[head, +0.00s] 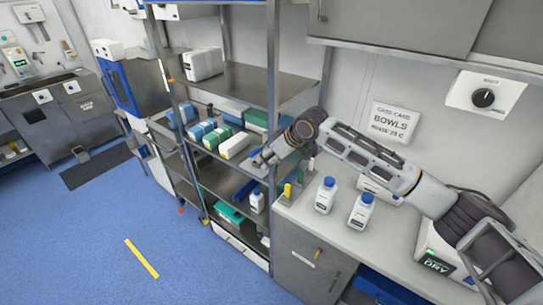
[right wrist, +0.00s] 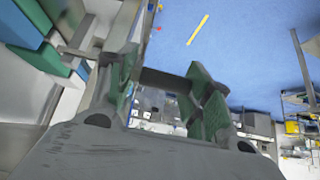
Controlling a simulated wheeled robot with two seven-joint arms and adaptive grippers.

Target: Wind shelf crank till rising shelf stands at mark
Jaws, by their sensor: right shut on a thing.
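The shelf unit stands in the middle of the head view, with grey posts and several levels. Its upper shelf (head: 255,87) carries a white box; a lower level holds blue, white and green boxes. My right gripper (head: 262,160) reaches in from the right to the unit's front right post (head: 272,110). In the right wrist view its green-padded fingers (right wrist: 163,88) are shut on a dark grey bar (right wrist: 165,80), which looks like the crank handle. The rest of the crank is hidden behind the gripper. I cannot make out the mark clearly. My left gripper is not in view.
A counter (head: 300,215) right of the unit holds white bottles with blue caps (head: 325,195) and a small yellow item (head: 287,190). A dial box (head: 484,97) hangs on the wall. Blue floor (head: 110,240) is open at the left.

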